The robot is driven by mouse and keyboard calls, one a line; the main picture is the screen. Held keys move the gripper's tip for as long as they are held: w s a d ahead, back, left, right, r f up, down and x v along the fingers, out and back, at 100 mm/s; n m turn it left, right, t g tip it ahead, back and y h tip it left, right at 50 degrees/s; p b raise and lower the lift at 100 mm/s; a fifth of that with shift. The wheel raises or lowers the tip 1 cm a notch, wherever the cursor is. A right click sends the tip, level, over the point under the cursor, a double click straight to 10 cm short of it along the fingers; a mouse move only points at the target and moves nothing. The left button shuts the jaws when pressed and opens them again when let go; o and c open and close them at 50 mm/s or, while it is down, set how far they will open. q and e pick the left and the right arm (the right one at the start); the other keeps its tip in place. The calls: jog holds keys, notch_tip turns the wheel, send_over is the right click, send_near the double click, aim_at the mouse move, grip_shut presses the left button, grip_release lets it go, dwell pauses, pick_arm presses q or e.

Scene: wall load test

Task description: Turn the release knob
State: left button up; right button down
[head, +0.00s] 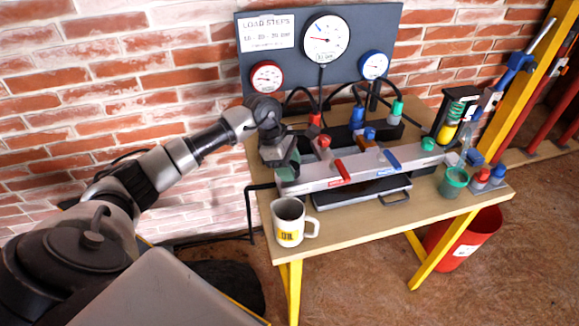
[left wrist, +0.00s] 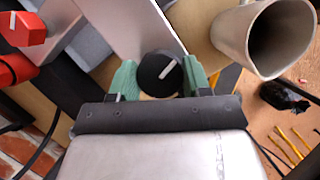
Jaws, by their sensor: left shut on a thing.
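The black round knob (left wrist: 153,78) with a white pointer line is at the end of the silver manifold block in the left wrist view. Its line points up and to the right there. My left gripper (left wrist: 160,80) has its green fingers on either side of the knob and is shut on it. In the head view my left gripper (head: 287,168) is at the left end of the silver manifold (head: 316,184) and hides the knob. My right gripper is not in view.
A white mug (head: 288,220) stands just in front of my gripper. A red lever (head: 342,171) and a blue lever (head: 390,159) stick out from the manifold. The gauge panel (head: 290,60) rises behind, and a green cup (head: 454,182) stands at right on the wooden table (head: 350,226).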

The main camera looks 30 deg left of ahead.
pick_arm(q)
jog(key=n, duration=0.2)
jog(key=n+t+b, duration=0.1)
jog(key=n, duration=0.1)
jog(key=shift+n+t+y, duration=0.3)
jog(key=shift+y, duration=0.1)
jog(key=n+t+y+b, duration=0.1)
jog(key=n, duration=0.2)
jog(key=shift+n, duration=0.3)
jog(key=n+y+b, duration=0.1)
jog(key=n, duration=0.2)
jog(key=shift+d, duration=0.1)
jog(key=shift+n+t+y+b, duration=0.3)
jog(key=shift+n+y+b, duration=0.6)
jog(key=shift+n, duration=1)
jog(key=o, duration=0.9)
jog(key=shift+s, duration=0.1)
jog(key=shift+r, duration=0.1)
